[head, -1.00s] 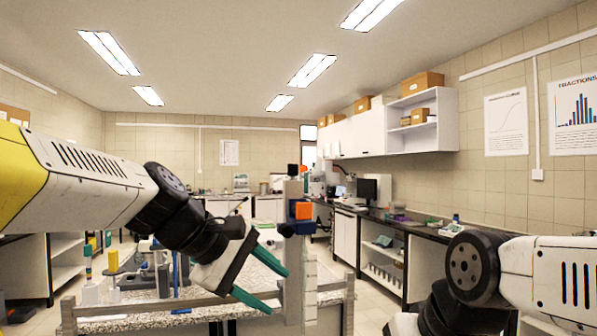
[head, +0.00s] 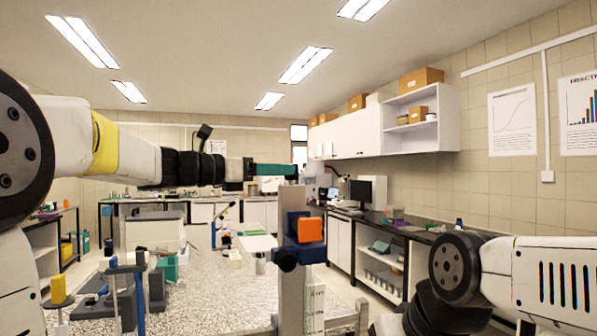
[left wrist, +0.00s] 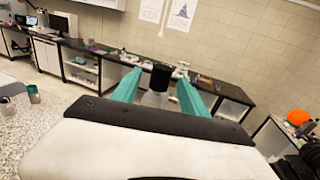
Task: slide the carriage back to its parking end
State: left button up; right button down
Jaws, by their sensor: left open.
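The carriage (head: 305,229), a blue and orange block with a dark round knob (head: 286,260) below it, is on a grey upright (head: 290,290) at the front right of the bench. My left gripper (head: 275,170) is open, with its teal fingers pointing right at the upright's top, above the carriage. In the left wrist view the open fingers (left wrist: 160,92) flank a black cylinder (left wrist: 160,75) on a pale stem. I cannot tell whether they touch it or what part it is. My right forearm shows at the lower right, with its gripper out of frame.
The speckled bench (head: 215,290) carries a white box (head: 155,231), blue-handled stands and small containers at left. A grey bar (head: 345,318) runs at its front right edge. A dark side counter (head: 415,235) lies beyond. The floor between them is free.

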pick_arm(q)
jog(key=x, duration=0.7)
jog(key=shift+d, duration=0.2)
jog(key=shift+c, duration=0.2)
grip_shut()
dwell(1.0)
